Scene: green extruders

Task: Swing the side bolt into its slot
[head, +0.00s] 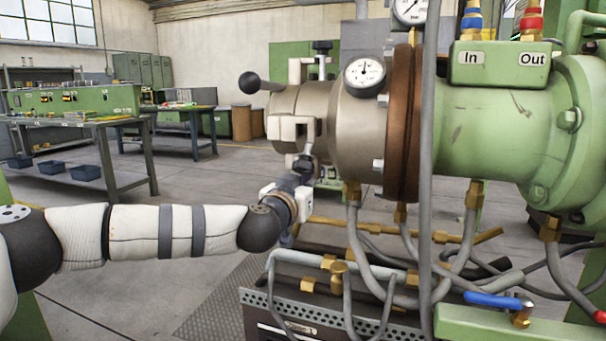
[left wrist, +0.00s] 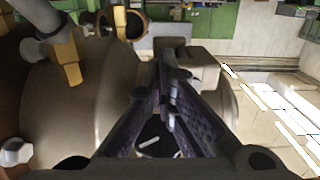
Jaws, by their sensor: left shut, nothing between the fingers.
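The extruder's grey-brown barrel head (head: 352,125) has a pale side bracket (head: 294,130) on its near face. My left gripper (head: 303,165) is just below this bracket, pointing up at it. In the left wrist view my left gripper (left wrist: 168,72) shows dark fingers converged and shut, with nothing between them. Their tips are close to a brown-grey block (left wrist: 203,68) on the head; I cannot tell if they touch. The side bolt is not clearly distinguishable from the dark parts around my fingertips. My right gripper is not in view.
A black knob handle (head: 250,82) sticks out left of the head, and a dark bolt (head: 322,62) stands in the top bracket. Hoses (head: 375,270) and brass fittings (head: 338,275) crowd below. A pressure gauge (head: 365,76) sits above. Floor at left is open.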

